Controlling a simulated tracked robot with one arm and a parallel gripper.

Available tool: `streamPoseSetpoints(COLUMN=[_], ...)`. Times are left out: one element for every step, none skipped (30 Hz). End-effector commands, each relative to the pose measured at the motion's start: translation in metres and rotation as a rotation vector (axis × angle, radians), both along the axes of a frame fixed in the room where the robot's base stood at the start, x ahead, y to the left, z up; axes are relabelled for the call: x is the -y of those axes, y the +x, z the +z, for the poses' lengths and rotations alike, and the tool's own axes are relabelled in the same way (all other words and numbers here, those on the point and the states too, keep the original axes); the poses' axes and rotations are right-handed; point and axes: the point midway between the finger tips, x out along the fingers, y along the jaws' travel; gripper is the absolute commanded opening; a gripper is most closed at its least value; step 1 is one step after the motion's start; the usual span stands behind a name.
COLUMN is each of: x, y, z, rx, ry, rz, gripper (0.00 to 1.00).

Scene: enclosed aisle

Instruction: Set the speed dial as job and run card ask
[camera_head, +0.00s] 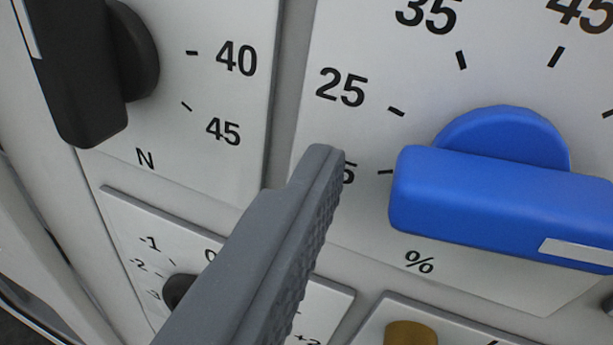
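A blue dial (500,190) with a bar-shaped handle stands on a white plate (350,235) marked "%". Its scale shows 25, 35 and 45, and one lower number ending in 5 is partly hidden. A white line on the bar is at its lower right end. One grey ridged finger of my gripper (322,165) is left of the dial, with a visible gap between them. The ridged face is bare. The other finger is not in view. No label naming speed shows, and no run card is in view.
A black dial (85,70) marked "N", with 40 and 45 showing, is at the upper left. A smaller dark knob (178,290) with a scale from minus to plus is at the lower left, partly behind my finger. A brass-coloured knob (410,333) shows at the bottom.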

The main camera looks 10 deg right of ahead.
Motion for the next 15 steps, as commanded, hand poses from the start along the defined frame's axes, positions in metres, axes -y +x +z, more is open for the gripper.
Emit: streamPoseSetpoints(x=[0.0, 0.0, 0.0, 0.0, 0.0, 0.0, 0.0, 0.0, -0.001, -0.002, -0.003, -0.005, -0.006, -0.007, -0.009], y=[0.0, 0.0, 0.0, 0.0, 0.0, 0.0, -0.001, -0.001, -0.003, -0.004, -0.006, -0.009, -0.012, -0.015, -0.019], z=[0.0, 0.0, 0.0, 0.0, 0.0, 0.0, 0.001, 0.001, 0.0, 0.001, 0.001, 0.001, 0.001, 0.0, 0.0], rx=[0.0, 0.0, 0.0, 0.0, 0.001, 0.001, 0.001, 0.001, 0.002, 0.002, 0.003, 0.004, 0.005, 0.005, 0.003], ry=[0.0, 0.0, 0.0, 0.0, 0.0, 0.0, 0.0, 0.001, 0.0, 0.0, 0.0, 0.0, 0.0, 0.0, 0.0], rz=[0.0, 0.0, -0.001, -0.001, -0.001, -0.001, -0.001, 0.0, 0.0, 0.0, 0.002, 0.003, 0.003, 0.004, 0.003], gripper=[0.73, 0.73, 0.73, 0.73, 0.73, 0.73, 0.73, 0.73, 0.73, 0.73, 0.73, 0.73, 0.73, 0.73, 0.73])
